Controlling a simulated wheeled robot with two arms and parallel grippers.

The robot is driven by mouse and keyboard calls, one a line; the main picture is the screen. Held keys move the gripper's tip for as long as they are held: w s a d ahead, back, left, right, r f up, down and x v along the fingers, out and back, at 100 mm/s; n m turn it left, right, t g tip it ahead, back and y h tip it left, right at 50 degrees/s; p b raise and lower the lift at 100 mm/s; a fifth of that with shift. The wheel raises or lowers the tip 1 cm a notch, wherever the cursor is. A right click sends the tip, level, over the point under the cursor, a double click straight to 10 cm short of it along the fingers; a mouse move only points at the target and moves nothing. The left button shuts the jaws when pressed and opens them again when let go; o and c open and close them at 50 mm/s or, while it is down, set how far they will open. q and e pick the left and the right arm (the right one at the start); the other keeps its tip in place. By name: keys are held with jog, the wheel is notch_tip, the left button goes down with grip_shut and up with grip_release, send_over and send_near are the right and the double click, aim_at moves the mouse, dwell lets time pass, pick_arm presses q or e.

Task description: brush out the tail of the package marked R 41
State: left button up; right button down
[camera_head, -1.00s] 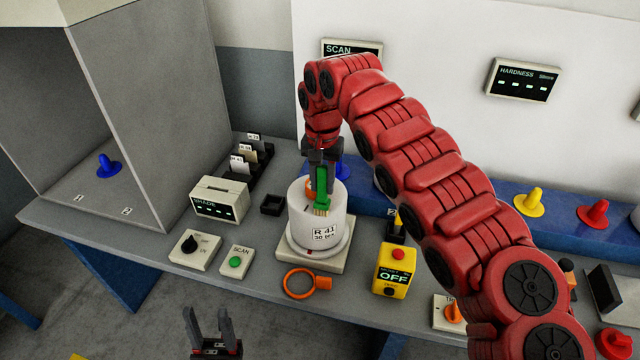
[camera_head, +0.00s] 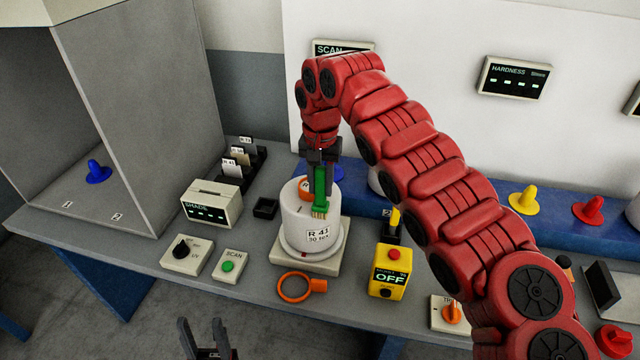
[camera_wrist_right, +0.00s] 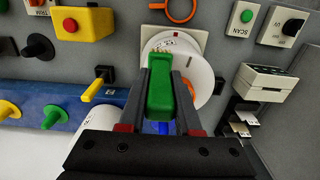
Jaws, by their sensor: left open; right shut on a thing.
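The white package marked R 41 (camera_head: 297,222) stands upright on a pale square stand (camera_head: 322,262) at the middle of the bench. My right gripper (camera_head: 321,172) is shut on a green brush (camera_head: 320,190), held upright with its pale bristles downward at the package's upper front side. In the right wrist view the green brush (camera_wrist_right: 160,88) sits between the fingers, bristle end over the package (camera_wrist_right: 192,70). I cannot tell whether the bristles touch it. The tail cannot be made out. My left gripper (camera_head: 203,335) is open and empty at the bottom edge, in front of the bench.
An orange ring (camera_head: 293,287) lies in front of the stand. A yellow box reading OFF (camera_head: 390,270) is to its right. SCAN button (camera_head: 229,266), dial box (camera_head: 186,254) and SHADE box (camera_head: 210,203) are left. A blue rail (camera_head: 480,210) with coloured cones runs behind.

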jog(key=shift+s+f+b, duration=0.1)
jog(key=shift+b, duration=0.4)
dwell(1.1)
jog(key=shift+a+p, duration=0.15)
jog(key=shift+p, duration=0.35)
jog(key=shift+w+a+p, duration=0.45)
jog(key=shift+a+p, duration=0.25)
jog(key=shift+p, duration=0.6)
jog(key=shift+w+a+p, duration=0.4)
jog(key=shift+a+p, duration=0.3)
jog(key=shift+p, duration=0.6)
